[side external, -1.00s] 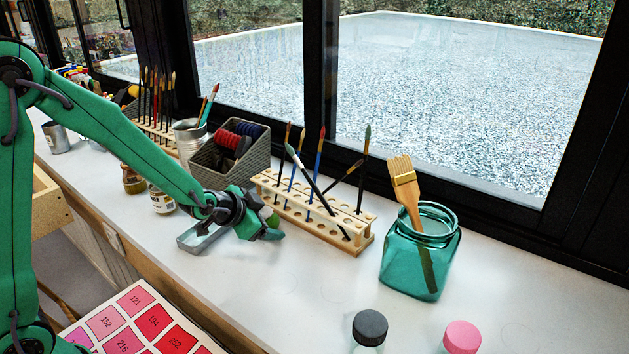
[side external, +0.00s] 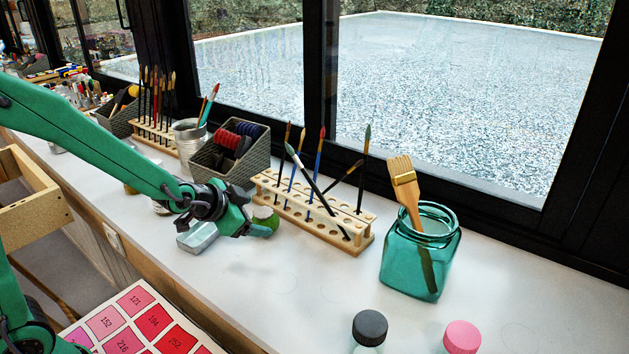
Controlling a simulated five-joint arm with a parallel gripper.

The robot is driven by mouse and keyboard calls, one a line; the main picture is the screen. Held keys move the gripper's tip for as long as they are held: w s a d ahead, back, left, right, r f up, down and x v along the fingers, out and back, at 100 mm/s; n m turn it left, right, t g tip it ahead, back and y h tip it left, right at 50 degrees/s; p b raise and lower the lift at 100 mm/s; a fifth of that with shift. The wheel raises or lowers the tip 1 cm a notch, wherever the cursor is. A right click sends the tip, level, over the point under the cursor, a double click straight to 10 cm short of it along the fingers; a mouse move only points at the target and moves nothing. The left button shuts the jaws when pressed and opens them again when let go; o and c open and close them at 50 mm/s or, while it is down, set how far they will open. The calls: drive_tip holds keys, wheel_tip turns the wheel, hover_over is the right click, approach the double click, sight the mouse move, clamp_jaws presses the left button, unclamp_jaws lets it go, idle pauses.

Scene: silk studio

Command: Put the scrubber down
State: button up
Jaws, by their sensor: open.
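My gripper (side external: 254,226) is low over the white counter, left of the wooden brush rack, with its jaws open. A small rounded green thing (side external: 265,215), seemingly the scrubber, is right at the jaws and partly hidden behind them. It looks low at the counter, but I cannot tell whether the jaws still touch it. A small grey metal tray (side external: 198,240) lies on the counter just left of and below my gripper, partly covered by it.
The wooden rack (side external: 318,215) with several brushes stands close on the right. A teal jar (side external: 408,268) holding a wide brush is beyond it. A grey basket (side external: 232,172) stands behind. The counter's front middle is clear, with two bottle caps at the lower right.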

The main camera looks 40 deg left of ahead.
drive_tip(key=v, duration=0.7)
idle(0.3)
drive_tip(key=shift+r, duration=0.1)
idle(0.6)
drive_tip(key=s+r+n+g, duration=0.2)
drive_tip(key=s+r, duration=0.1)
drive_tip(key=s, duration=0.5)
drive_tip(key=s+r+n+g, duration=0.2)
drive_tip(key=s+r+n, duration=0.1)
drive_tip(key=s, duration=0.5)
drive_tip(key=shift+a+r, duration=0.15)
drive_tip(key=shift+a, duration=0.35)
drive_tip(key=shift+o, duration=0.6)
drive_tip(key=shift+w, duration=0.1)
